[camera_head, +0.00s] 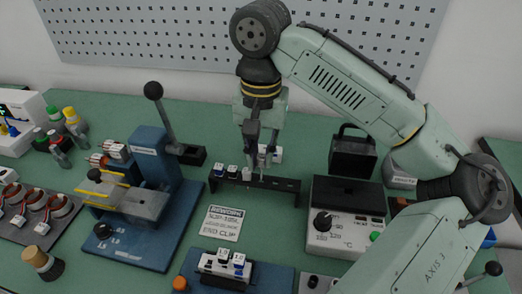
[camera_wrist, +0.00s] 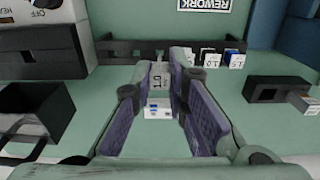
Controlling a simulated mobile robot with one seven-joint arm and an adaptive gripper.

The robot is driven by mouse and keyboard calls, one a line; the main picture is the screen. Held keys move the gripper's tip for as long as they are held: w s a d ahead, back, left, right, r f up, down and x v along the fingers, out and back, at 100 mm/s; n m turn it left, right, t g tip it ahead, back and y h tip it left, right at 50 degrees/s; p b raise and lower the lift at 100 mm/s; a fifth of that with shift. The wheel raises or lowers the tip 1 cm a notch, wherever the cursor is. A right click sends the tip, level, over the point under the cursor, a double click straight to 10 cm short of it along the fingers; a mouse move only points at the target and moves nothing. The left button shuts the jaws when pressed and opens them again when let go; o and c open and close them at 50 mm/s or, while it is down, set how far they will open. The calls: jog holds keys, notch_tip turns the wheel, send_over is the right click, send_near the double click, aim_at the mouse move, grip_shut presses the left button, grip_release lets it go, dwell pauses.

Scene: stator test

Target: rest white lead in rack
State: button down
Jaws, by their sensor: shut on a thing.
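The white lead (camera_wrist: 158,108), with a grey part and a dark mark, sits between the finger pads in the wrist view. My gripper (camera_wrist: 160,72) is shut on it; its fingers point down. In the head view my gripper (camera_head: 262,150) is at the rack's middle, with white pieces (camera_head: 276,154) beside the fingers. The rack (camera_head: 284,184) is a long dark bar on the green bench; it also shows in the wrist view (camera_wrist: 120,48). Several light plugs (camera_head: 233,172) stand in its left part. I cannot tell whether the lead touches the rack.
A blue press (camera_head: 150,190) with a lever stands left of the rack. A grey heater box (camera_head: 345,225) with a knob is at the right, a black handled box (camera_head: 352,157) behind it. A white label card (camera_head: 222,223) lies in front, and a blue fixture (camera_head: 225,268) nearer.

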aim_at(261, 166)
jog(key=shift+f, duration=0.5)
dwell(0.6)
jog(key=shift+f+b, duration=0.35)
jog(key=shift+f, duration=0.5)
jog(key=shift+f, duration=0.1)
jog(key=shift+f+b, duration=0.4)
jog(key=shift+f, duration=0.5)
jog(key=c, duration=1.5)
grip_release()
